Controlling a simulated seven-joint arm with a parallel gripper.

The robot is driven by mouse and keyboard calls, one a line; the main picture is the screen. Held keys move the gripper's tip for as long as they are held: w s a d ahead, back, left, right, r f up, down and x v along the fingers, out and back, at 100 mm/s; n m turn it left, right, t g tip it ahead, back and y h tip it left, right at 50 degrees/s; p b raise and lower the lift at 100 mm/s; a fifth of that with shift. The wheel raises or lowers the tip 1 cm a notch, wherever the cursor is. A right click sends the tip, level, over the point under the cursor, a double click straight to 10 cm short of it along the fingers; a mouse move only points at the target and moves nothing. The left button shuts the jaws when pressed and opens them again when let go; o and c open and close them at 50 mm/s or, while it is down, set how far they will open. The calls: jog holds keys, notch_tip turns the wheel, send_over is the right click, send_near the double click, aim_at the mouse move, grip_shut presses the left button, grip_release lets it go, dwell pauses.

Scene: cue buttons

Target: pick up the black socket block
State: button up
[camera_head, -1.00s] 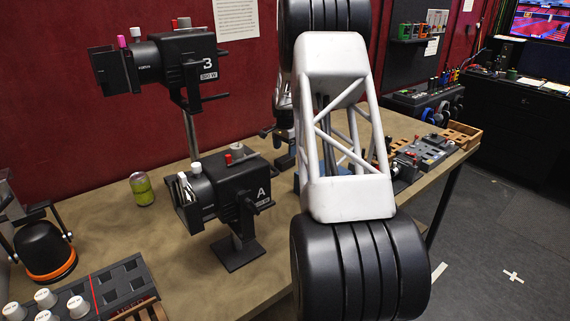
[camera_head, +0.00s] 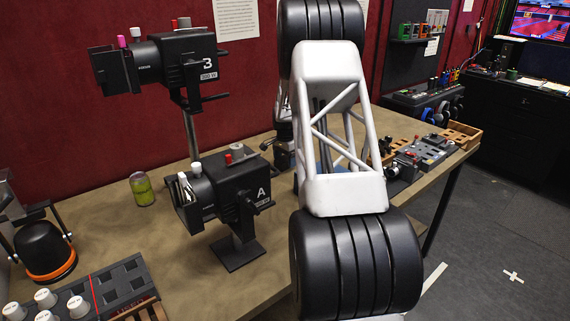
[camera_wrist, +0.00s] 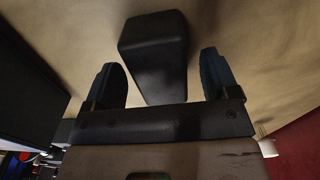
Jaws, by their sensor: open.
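In the wrist view, a black block (camera_wrist: 153,40) with rounded edges rests on the tan tabletop. No sockets show on the sides I can see. My gripper (camera_wrist: 158,62) is open, with one dark finger on each side of the block and a visible gap at both sides. The block's near end reaches down between the fingers towards the gripper's body. Whether it is at finger depth is hard to tell. In the head view my own arm hides the gripper, and I cannot make out the block there.
Two black lamps, marked A (camera_head: 228,195) and 3 (camera_head: 160,62), stand left of my arm. A green can (camera_head: 142,189) and a dark slotted panel (camera_head: 125,280) are further left. Small gear and wooden trays (camera_head: 461,134) lie at the right end of the table (camera_head: 175,235).

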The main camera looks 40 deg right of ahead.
aim_at(285, 158)
jog(key=shift+f, duration=0.15)
dwell(0.4)
jog(key=c, duration=1.1)
jog(key=shift+o, duration=0.2)
jog(key=shift+r, duration=5)
